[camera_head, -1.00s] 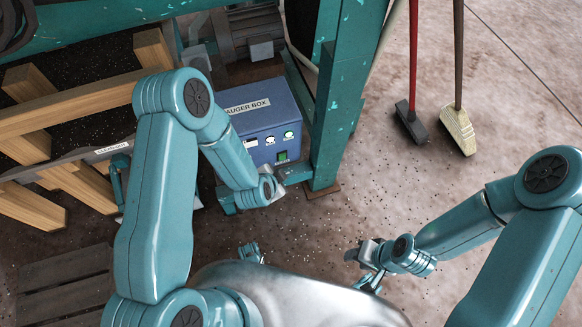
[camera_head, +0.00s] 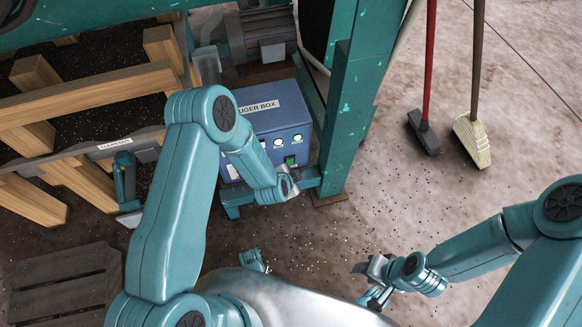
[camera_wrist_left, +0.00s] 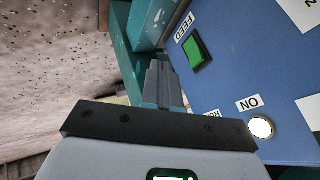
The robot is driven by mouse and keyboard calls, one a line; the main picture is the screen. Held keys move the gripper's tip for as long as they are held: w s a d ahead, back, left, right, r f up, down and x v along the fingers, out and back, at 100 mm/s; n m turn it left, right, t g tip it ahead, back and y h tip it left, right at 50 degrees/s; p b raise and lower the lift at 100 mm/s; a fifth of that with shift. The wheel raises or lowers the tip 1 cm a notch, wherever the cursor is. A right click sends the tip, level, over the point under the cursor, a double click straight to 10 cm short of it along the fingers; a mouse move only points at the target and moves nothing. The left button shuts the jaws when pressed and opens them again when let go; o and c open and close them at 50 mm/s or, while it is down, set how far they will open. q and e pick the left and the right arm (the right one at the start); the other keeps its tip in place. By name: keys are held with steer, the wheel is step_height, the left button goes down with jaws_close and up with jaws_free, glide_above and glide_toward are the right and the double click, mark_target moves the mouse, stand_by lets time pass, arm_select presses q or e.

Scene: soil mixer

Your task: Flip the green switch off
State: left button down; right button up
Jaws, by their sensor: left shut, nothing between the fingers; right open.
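The blue auger box (camera_head: 262,122) stands behind my left forearm in the head view. Its green switch (camera_head: 290,160) shows low on the front face, just above my left wrist. In the left wrist view the green switch (camera_wrist_left: 194,52) sits in a dark frame under a FEED label. My left gripper (camera_wrist_left: 164,72) is shut and empty, its fingertips just to the left of the switch in that view; I cannot tell whether they touch the box. My right gripper (camera_head: 368,283) is open and empty above the floor, well away from the box.
A teal post (camera_head: 350,105) rises just right of the box. A round lit button (camera_wrist_left: 261,128) labelled ON is near the switch. Wooden slats (camera_head: 85,95) lie at left. A red-handled broom (camera_head: 424,130) and a brown-handled broom (camera_head: 471,140) stand right.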

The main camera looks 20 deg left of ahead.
arm_select(q)
steer(key=w, duration=0.1)
steer(key=w+a+f+b, duration=0.1)
steer(key=w, duration=0.1)
steer(key=w+a+b, duration=0.1)
steer(key=w, duration=0.1)
steer(key=shift+f, duration=0.3)
steer(key=shift+w+a+r, duration=0.1)
steer(key=shift+w+a, duration=0.15)
steer(key=shift+w, duration=0.05)
steer(key=shift+r+p, duration=0.15)
steer(key=shift+p, duration=0.15)
